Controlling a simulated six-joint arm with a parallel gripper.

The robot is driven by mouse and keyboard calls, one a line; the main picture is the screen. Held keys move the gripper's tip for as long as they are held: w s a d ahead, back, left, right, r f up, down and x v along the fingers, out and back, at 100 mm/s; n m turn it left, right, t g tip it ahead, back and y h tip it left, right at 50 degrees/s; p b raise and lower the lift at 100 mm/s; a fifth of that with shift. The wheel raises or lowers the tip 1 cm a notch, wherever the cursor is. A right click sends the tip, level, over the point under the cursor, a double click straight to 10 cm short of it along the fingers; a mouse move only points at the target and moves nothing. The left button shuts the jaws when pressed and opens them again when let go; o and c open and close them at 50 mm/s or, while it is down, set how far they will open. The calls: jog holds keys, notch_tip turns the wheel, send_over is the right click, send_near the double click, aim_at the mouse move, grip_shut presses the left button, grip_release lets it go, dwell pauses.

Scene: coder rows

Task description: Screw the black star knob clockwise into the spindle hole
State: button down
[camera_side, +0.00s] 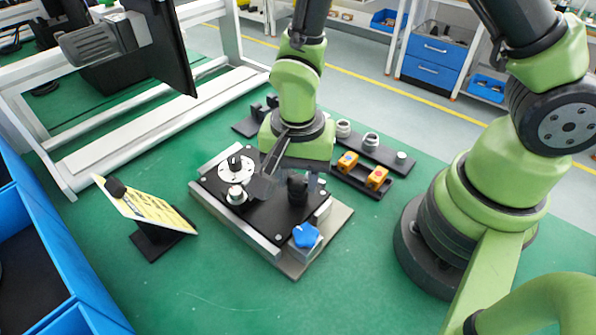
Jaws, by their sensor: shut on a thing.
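My gripper (262,187) reaches down over the black fixture plate (268,215), its fingers angled to the lower left. It is shut on a dark piece at the fingertips, which looks like the black star knob, but the fingers hide most of its outline. Just left of the fingertips stands a round silver part (236,194) on the plate. I cannot tell whether the held piece touches it. The spindle hole is not clearly visible. Behind the silver part lies a white dial (229,175) with a black centre piece (234,161).
A blue star knob (306,235) sits at the plate's front right corner. A black upright cylinder (297,187) stands right of my fingers. A tilted yellow card (150,209) stands at the left. Orange blocks (376,178) sit in a rack behind. The green table front is clear.

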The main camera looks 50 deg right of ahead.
jog(key=shift+m, duration=0.3)
jog(key=m, duration=0.2)
jog(key=shift+m, duration=0.4)
jog(key=c, duration=0.6)
grip_release()
notch_tip(320, 180, up, 10)
jog(key=s+d+r+n+t+y, duration=0.1)
jog(key=s+d+r+n+t, duration=0.2)
jog(key=r+n, duration=0.3)
jog(key=s+d+r+n+t+y, duration=0.1)
jog(key=s+d+r+n+t, duration=0.2)
jog(key=r, duration=0.5)
jog(key=s+n+t, duration=0.1)
jog(key=s+n, duration=0.1)
jog(key=s, duration=0.1)
jog(key=shift+s+d+n, duration=0.15)
jog(key=shift+d+n, duration=0.2)
jog(key=shift+n, duration=0.05)
